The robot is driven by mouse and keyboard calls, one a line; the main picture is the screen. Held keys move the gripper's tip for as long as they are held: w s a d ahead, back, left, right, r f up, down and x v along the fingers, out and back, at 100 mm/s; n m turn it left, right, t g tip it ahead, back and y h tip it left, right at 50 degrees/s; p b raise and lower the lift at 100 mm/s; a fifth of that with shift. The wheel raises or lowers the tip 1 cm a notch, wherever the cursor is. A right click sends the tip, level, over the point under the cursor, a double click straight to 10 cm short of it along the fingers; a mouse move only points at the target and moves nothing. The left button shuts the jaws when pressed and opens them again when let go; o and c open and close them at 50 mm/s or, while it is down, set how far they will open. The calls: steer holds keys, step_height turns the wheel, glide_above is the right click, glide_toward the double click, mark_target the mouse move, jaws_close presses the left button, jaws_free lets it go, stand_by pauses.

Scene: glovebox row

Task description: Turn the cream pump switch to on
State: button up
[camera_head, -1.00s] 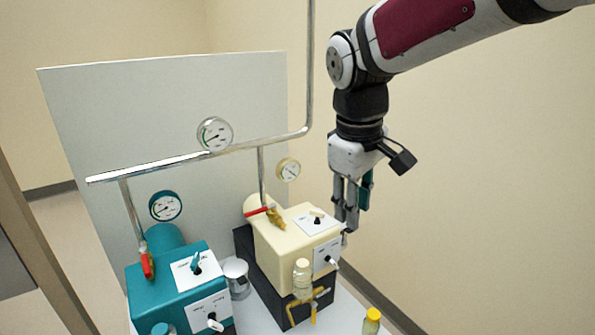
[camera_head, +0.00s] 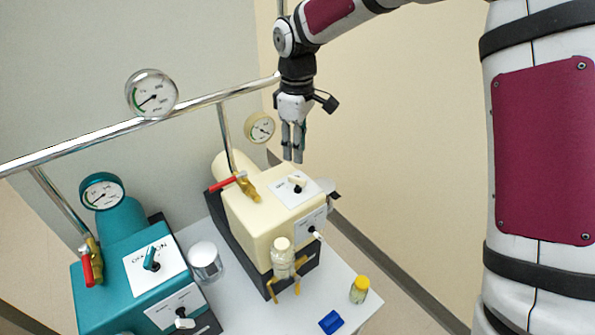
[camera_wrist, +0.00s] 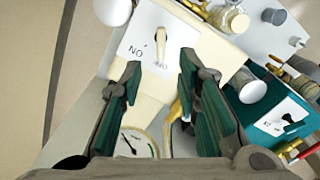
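The cream pump (camera_head: 262,222) stands on a dark base. On its top is a white plate (camera_head: 283,196) with a cream switch lever (camera_head: 298,181). In the wrist view the lever (camera_wrist: 160,45) stands on its plate near printed ON and OFF lettering, just beyond the fingertips; I cannot tell for certain which label it points to. My gripper (camera_head: 293,158) points down over the far end of the switch plate, apart from the lever. In the wrist view its dark green-padded fingers (camera_wrist: 158,80) are apart with nothing between them.
The teal pump (camera_head: 115,260) with its own switch stands at left. A pipe (camera_head: 110,133) with gauges crosses behind. A red-handled valve (camera_head: 228,184), a white-lidded jar (camera_head: 205,260), a yellow-capped vial (camera_head: 360,289) and a blue block (camera_head: 331,321) are nearby. The table's front right is partly bare.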

mark_target(297, 178)
step_height(297, 178, down, 9)
steer(key=shift+r+p, duration=0.15)
steer(key=shift+p, duration=0.2)
steer(key=shift+c, duration=0.6)
jaws_close()
